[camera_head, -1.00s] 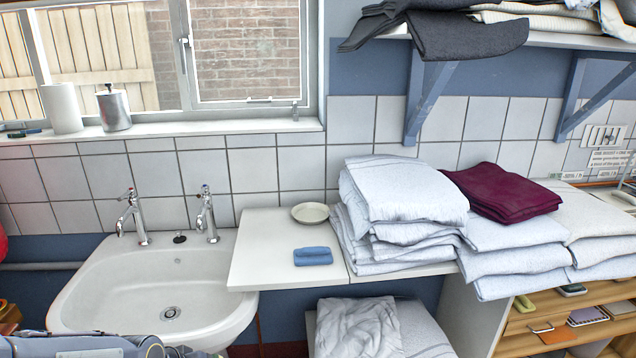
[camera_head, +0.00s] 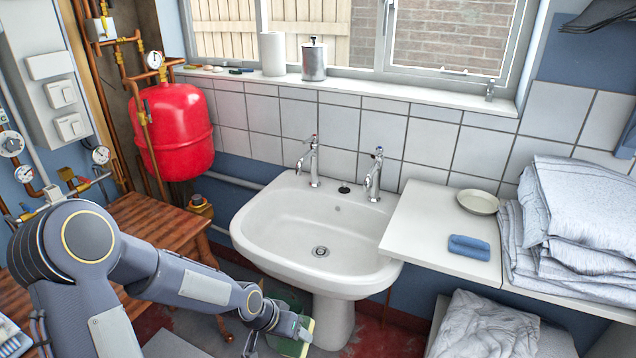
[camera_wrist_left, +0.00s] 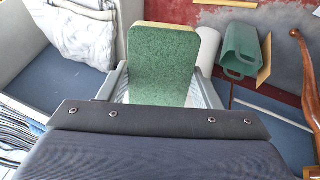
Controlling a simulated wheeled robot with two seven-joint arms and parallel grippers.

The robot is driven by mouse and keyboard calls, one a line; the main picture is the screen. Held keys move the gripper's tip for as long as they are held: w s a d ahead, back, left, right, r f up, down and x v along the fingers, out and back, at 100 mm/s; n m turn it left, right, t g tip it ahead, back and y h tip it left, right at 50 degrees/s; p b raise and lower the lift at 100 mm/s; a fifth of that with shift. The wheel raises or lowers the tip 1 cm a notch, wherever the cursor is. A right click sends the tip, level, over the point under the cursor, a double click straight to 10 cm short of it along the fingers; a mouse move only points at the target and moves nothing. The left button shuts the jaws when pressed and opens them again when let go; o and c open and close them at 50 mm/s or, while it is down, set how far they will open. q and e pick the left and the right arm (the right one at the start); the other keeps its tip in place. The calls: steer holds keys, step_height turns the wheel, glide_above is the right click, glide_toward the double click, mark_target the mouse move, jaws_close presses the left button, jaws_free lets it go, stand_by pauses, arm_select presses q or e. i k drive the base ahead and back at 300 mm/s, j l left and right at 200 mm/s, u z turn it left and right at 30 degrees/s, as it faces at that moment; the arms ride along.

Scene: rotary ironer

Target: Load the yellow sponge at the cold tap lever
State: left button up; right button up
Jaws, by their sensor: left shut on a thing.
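My left gripper (camera_head: 297,328) is low in front of the white sink (camera_head: 262,232), beside its pedestal. It is shut on the yellow sponge (camera_head: 308,338), of which a yellow edge shows. In the left wrist view the sponge's green scouring face (camera_wrist_left: 162,62) stands up between the fingers of my left gripper (camera_wrist_left: 165,88). Two chrome taps, a left one (camera_head: 313,165) and a right one (camera_head: 374,177), stand at the sink's back edge, well above the gripper. My right gripper is out of view.
A white counter (camera_head: 425,215) right of the sink holds a blue folded cloth (camera_head: 469,247), a dish (camera_head: 478,201) and folded linen (camera_head: 580,215). A red tank (camera_head: 172,132) and a wooden table (camera_head: 160,222) are at left.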

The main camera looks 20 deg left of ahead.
mark_target(379, 150)
steer(key=i+u, duration=0.25)
steer(key=u, duration=0.2)
steer(key=i+l+u, duration=0.15)
steer(key=u, duration=0.3)
steer(key=i+l+u, duration=0.2)
steer(key=u, duration=0.25)
steer(key=i+l, duration=0.25)
